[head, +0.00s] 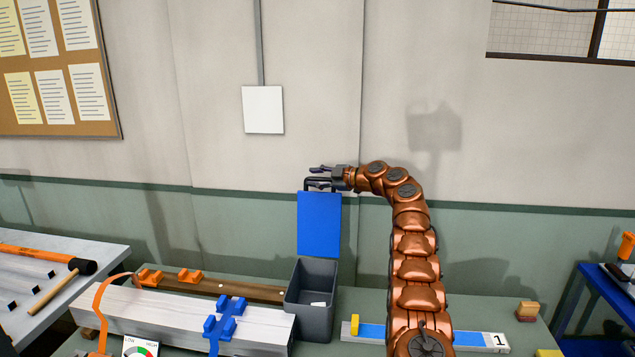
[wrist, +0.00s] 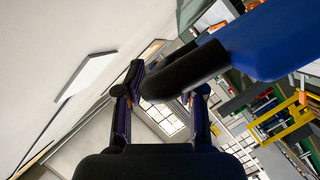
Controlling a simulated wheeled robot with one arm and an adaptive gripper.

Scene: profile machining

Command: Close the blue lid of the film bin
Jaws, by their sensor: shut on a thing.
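The blue lid (head: 319,224) of the film bin stands upright, open, at the back edge of the dark grey bin (head: 316,318). A black handle sits on the lid's top edge. My gripper (head: 318,178) is at that handle and shut on it, with the arm reaching in from the right. In the wrist view, my gripper (wrist: 160,95) has its two fingers around the black handle (wrist: 186,74), with the blue lid (wrist: 270,38) at upper right. The bin is open, and a small white piece lies inside it.
A pale profile bar (head: 180,315) with blue clamps (head: 222,318) lies left of the bin. A blue strip gauge (head: 470,335) lies to the right, partly behind my arm. The wall is close behind the lid. Space above the bin's opening is clear.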

